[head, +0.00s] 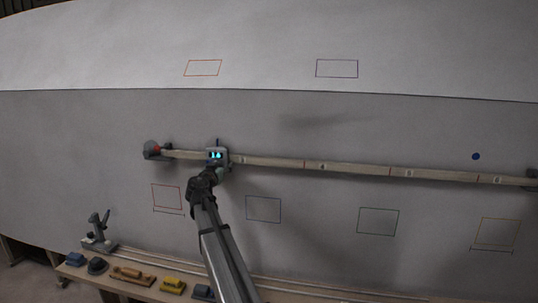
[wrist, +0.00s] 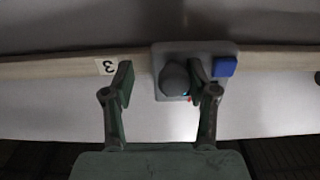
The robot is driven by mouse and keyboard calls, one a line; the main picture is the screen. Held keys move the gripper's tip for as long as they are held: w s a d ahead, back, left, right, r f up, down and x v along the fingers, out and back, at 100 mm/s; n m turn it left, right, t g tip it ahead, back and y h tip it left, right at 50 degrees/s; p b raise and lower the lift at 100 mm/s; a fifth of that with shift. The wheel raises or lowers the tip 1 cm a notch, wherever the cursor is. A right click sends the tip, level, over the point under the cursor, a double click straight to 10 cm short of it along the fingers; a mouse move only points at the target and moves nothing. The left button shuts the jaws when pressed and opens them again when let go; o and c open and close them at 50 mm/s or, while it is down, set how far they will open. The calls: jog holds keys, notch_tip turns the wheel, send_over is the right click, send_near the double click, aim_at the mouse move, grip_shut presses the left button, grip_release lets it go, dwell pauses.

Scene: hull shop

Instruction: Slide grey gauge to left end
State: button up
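The grey gauge (head: 217,150) sits on the pale wooden batten (head: 275,163) near its left end, with two lit blue marks on its face. In the wrist view the gauge (wrist: 192,48) is a grey plate with a round dark knob (wrist: 173,79) and a blue block (wrist: 225,67). My gripper (head: 220,173) is at the gauge from below. In the wrist view my gripper (wrist: 160,70) has its fingers spread on either side of the knob. The right finger is close to the knob, and a gap shows at the left finger. I cannot tell whether the right finger touches.
A dark end bracket with a red spot (head: 153,150) is at the batten's left end; another bracket (head: 531,178) is at the right. Coloured outlines mark the hull. A bench (head: 120,286) below carries several blocks. A label "3" (wrist: 107,66) is on the batten.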

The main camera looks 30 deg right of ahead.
jog(key=s+d+p, duration=0.1)
jog(key=s+p, duration=0.1)
jog(key=s+d+p, duration=0.2)
jog(key=p, duration=0.1)
jog(key=s+d+p, duration=0.2)
jog(key=p, duration=0.1)
jog(key=shift+d+r, duration=0.25)
jog(key=shift+r, duration=0.05)
jog(key=b+v, duration=0.6)
jog(key=v, duration=1.2)
notch_tip(320, 180, down, 5)
jog(key=w+a+y, duration=0.1)
jog(key=w+y, duration=0.1)
jog(key=y, duration=0.2)
jog(key=s+d+r+m+t+y+p, duration=0.1)
jog(key=s+d+r+m+y+p, duration=0.1)
jog(key=d+r, duration=0.3)
jog(key=s+d+r+m+y+p, duration=0.3)
jog(key=d+r+m+p, duration=0.1)
jog(key=d, duration=0.4)
jog(key=shift+d+r+m+t+p, duration=0.15)
jog(key=shift+r+m+t+p, duration=0.2)
jog(key=shift+r+m, duration=0.55)
jog(key=shift+r, duration=0.1)
